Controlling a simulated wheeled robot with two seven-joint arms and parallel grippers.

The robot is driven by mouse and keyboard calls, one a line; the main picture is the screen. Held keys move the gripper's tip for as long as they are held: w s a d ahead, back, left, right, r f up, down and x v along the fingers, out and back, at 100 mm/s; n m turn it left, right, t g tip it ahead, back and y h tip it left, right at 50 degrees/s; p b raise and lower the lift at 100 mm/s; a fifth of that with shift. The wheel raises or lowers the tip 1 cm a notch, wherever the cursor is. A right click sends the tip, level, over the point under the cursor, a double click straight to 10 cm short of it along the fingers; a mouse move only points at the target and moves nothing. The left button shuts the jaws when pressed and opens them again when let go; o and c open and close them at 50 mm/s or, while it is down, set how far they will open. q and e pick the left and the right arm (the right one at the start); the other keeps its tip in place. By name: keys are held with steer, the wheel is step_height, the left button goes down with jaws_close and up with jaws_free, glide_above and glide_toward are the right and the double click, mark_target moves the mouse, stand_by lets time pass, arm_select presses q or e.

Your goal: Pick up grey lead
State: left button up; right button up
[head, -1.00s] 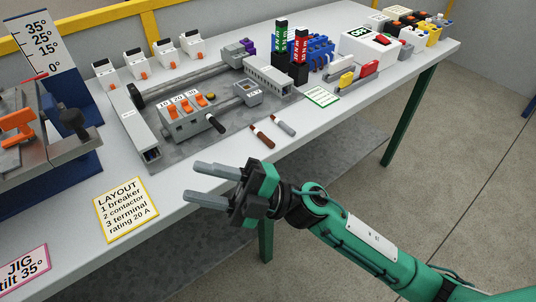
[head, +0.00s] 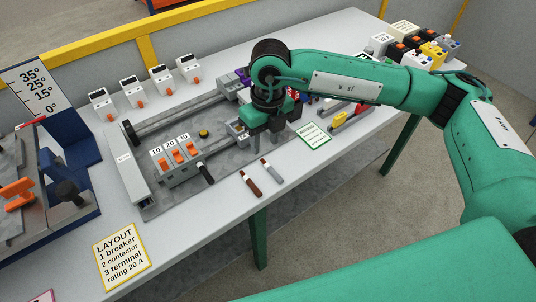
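The grey lead (head: 271,169) lies on the white table near its front edge, just right of a brown lead (head: 250,184). My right gripper (head: 266,125) points down above the right end of the grey mounting plate, behind the grey lead and apart from it. My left gripper is not in view.
A breaker block with orange switches (head: 178,160) and a black-handled tool (head: 206,173) are left of the leads. A green-edged card (head: 314,136) lies to their right. A yellow LAYOUT card (head: 121,256) is at front left. Table space around the leads is clear.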

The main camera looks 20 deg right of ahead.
steer(key=w+d+r, duration=0.1)
steer(key=p, duration=0.2)
glide_above(271, 168)
steer(key=shift+h, duration=0.4)
step_height(271, 168, down, 8)
steer(key=shift+a, duration=0.15)
step_height(271, 168, down, 4)
steer(key=p, duration=0.3)
steer(key=shift+f, duration=0.8)
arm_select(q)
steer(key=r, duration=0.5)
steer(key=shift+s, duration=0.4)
arm_select(e)
jaws_close()
